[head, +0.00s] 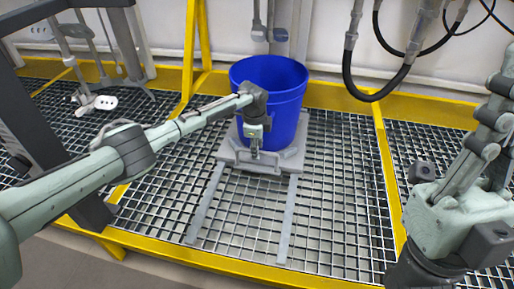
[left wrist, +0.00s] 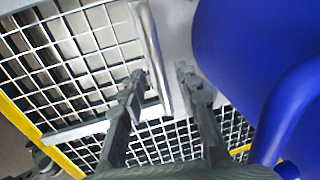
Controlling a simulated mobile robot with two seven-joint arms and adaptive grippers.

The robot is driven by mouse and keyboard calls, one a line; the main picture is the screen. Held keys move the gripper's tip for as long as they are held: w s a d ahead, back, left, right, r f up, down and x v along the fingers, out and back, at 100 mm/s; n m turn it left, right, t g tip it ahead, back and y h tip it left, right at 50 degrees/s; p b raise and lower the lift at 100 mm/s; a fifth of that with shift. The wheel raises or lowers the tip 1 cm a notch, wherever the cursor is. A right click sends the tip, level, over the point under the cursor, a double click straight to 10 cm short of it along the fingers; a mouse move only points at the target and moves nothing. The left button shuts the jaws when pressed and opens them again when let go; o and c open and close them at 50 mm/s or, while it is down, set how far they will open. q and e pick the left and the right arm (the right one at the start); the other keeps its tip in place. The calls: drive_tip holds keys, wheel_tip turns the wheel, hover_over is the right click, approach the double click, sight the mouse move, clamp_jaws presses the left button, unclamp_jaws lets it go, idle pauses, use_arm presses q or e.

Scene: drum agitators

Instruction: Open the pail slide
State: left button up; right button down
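A blue pail (head: 284,84) stands upright on the grey slide plate (head: 228,148), which sits at the back end of two grey rails (head: 288,220). A grey bar handle (head: 270,168) runs along the plate's front edge. My left gripper (head: 254,153) points down at this handle, just in front of the pail. In the left wrist view, its two fingers (left wrist: 163,78) are spread, with the handle (left wrist: 149,45) between them and gaps visible. The pail (left wrist: 240,50) fills the right side there. Contact with the handle cannot be told.
Metal grating (head: 335,190) in a yellow frame (head: 386,175) surrounds the slide, and the rails in front of the plate are clear. Black hoses (head: 350,75) hang at the back right. A dark grey post (head: 50,130) stands at the left.

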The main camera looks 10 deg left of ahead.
use_arm(q)
clamp_jaws()
